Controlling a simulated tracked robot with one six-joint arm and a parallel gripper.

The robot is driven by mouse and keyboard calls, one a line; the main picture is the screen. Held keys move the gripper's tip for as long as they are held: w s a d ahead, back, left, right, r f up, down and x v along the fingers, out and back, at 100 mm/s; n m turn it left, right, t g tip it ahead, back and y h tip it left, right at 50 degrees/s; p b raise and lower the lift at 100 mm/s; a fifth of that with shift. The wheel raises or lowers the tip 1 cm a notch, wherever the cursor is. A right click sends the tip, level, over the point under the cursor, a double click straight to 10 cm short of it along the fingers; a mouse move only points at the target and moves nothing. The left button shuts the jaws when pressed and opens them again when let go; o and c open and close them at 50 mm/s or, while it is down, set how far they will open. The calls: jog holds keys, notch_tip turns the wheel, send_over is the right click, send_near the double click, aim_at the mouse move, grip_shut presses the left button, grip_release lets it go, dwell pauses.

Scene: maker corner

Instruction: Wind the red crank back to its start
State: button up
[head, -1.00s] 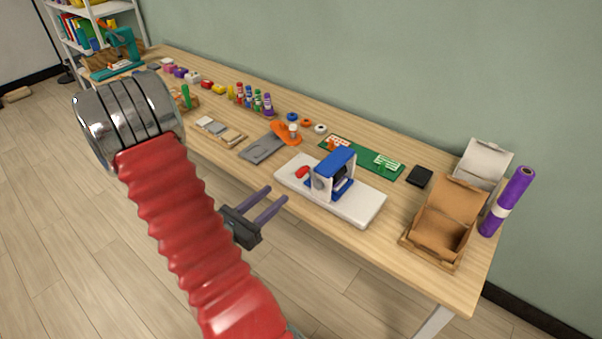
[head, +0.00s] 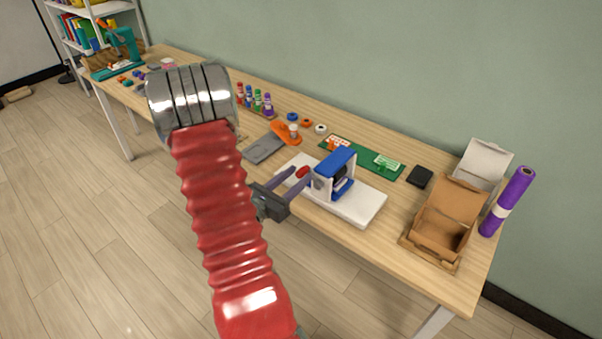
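The red crank handle (head: 302,172) sticks out on the left side of a blue and white boxy device (head: 341,163). The device stands on a white base plate (head: 361,207) near the front edge of the wooden table. My gripper (head: 301,177) is open, with its two purple-grey fingers pointing at the crank. The red handle appears between or just beyond the fingertips; I cannot tell whether they touch it. The crank's arm is largely hidden.
A grey plate with an orange tool (head: 286,133) lies to the left. A green board (head: 362,157) lies behind the device. An open cardboard box (head: 446,218) and a purple roll (head: 508,201) stand at the right. Several paint bottles (head: 256,100) stand behind.

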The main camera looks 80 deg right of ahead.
jog(key=shift+x, duration=1.3)
jog(key=shift+c, duration=0.6)
grip_shut()
